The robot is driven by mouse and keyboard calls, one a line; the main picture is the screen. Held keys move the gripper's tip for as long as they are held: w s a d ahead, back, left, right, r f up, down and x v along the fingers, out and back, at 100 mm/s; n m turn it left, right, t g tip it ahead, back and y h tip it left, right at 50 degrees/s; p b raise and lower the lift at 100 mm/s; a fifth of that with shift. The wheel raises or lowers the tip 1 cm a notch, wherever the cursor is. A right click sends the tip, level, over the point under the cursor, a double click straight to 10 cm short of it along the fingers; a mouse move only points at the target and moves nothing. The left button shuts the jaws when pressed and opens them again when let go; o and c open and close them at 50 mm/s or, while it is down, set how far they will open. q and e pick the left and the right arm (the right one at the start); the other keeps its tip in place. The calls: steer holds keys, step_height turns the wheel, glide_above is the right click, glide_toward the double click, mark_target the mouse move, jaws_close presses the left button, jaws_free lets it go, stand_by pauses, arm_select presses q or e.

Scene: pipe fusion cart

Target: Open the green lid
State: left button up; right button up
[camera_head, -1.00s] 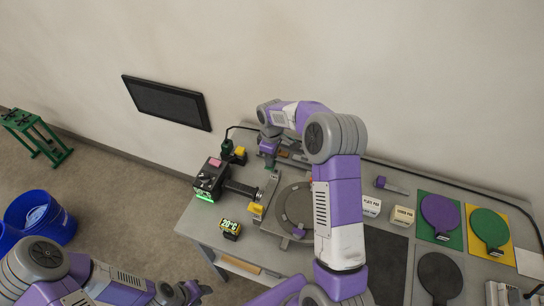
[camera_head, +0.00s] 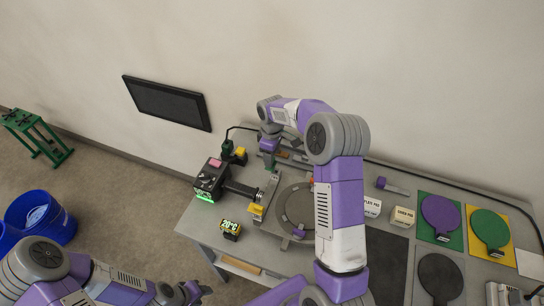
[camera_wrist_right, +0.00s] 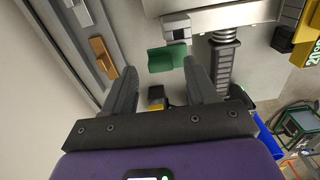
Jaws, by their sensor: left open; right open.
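A green angled flap (camera_wrist_right: 168,58), which looks like the green lid, sits beside a small grey block in the right wrist view. In the head view a small green part (camera_head: 269,161) shows just below my right gripper (camera_head: 268,146), at the back of the grey bench. In the wrist view my right gripper (camera_wrist_right: 160,72) is open, with its two fingers spread on either side of the flap's near side. Whether they touch it I cannot tell. My left gripper (camera_head: 187,292) is open and empty, low at the front left, off the bench.
A black unit with a green display (camera_head: 208,182) and a yellow 20°C box (camera_head: 230,230) lie left of a round grey plate (camera_head: 296,207). A green paddle (camera_head: 490,228) and a purple paddle (camera_head: 440,213) lie at right. A blue bin (camera_head: 40,217) stands on the floor.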

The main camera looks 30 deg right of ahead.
step_height(320, 180, up, 6)
steer(key=shift+r, duration=0.1)
stand_by(0.5)
